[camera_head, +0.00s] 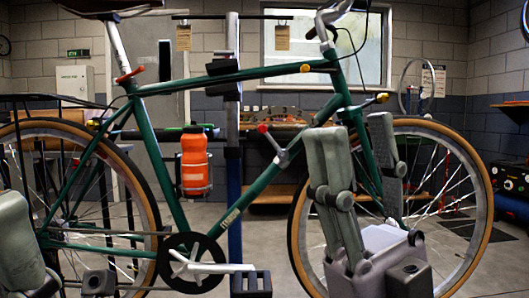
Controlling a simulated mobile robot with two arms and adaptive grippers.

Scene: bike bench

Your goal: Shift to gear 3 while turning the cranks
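A green bicycle (205,83) stands side-on across the view. A grey lever with a red tip (277,147) sits on its down tube; I cannot read any gear marking. The dark chainring (180,255) is at the bottom, with a silver crank (215,268) pointing right to a dark pedal (250,284). My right gripper (354,127) is in front of the front wheel, right of the lever and apart from it. Its fingers point up, spread and empty. My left gripper (18,240) shows only partly at the lower left, before the rear wheel; its fingertips are not clear.
An orange bottle (194,160) sits in the frame. A blue stand post (235,190) rises behind the bicycle. The rear wheel (148,195) and front wheel (478,180) flank the cranks. Open floor shows behind.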

